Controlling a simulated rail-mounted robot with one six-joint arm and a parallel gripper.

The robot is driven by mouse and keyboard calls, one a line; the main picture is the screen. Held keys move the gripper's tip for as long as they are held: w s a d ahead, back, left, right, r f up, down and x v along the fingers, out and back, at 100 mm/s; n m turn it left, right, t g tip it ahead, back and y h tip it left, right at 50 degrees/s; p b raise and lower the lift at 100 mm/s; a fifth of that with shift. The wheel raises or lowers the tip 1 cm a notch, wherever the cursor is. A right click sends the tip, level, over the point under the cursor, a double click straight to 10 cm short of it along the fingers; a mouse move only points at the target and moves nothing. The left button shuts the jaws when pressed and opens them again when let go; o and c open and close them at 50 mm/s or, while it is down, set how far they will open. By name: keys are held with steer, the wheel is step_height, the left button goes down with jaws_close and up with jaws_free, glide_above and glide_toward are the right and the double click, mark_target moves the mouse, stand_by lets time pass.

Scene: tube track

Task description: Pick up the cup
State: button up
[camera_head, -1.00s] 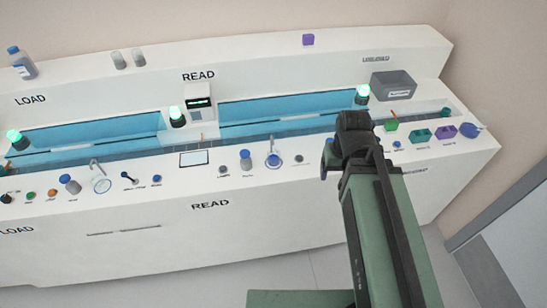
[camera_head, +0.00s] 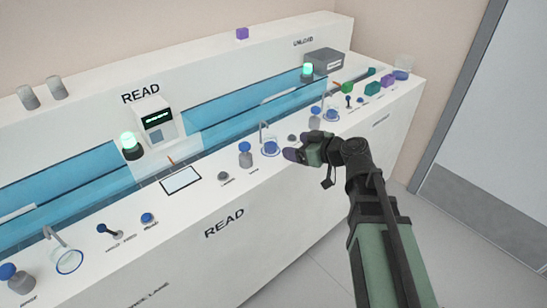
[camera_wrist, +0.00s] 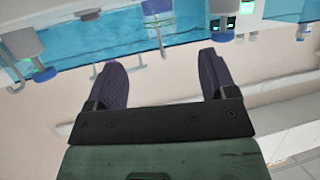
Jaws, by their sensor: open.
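Several cup-like vessels show on the console front; I cannot tell which is the task's cup. A blue-ringed cup (camera_head: 271,148) sits under a thin spout, just left of my gripper (camera_head: 300,148). Another blue-ringed cup (camera_head: 331,115) is behind and to the right, and a clear one with a blue rim (camera_head: 68,261) is at front left. A small cup-like container with a blue base (camera_head: 402,75) stands at the far right end. My gripper is open and empty, fingers pointing left over the console edge. In the wrist view the gripper (camera_wrist: 160,72) has nothing between its dark fingers.
Knobs and a flat screen (camera_head: 181,180) line the ledge. A blue channel (camera_head: 235,125) runs behind it. A grey box (camera_head: 324,61) sits at the back. Floor (camera_head: 330,255) in front is clear.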

mark_target(277, 143)
steer(key=b+x, duration=0.2)
steer(key=x, duration=0.3)
steer(key=shift+w+f, duration=0.15)
steer(key=shift+w, duration=0.15)
steer(key=b+x, duration=0.2)
steer(key=x, duration=0.3)
steer(key=shift+a+f, duration=0.2)
steer(key=shift+a, duration=0.1)
steer(key=shift+r, duration=0.1)
steer(key=c, duration=1)
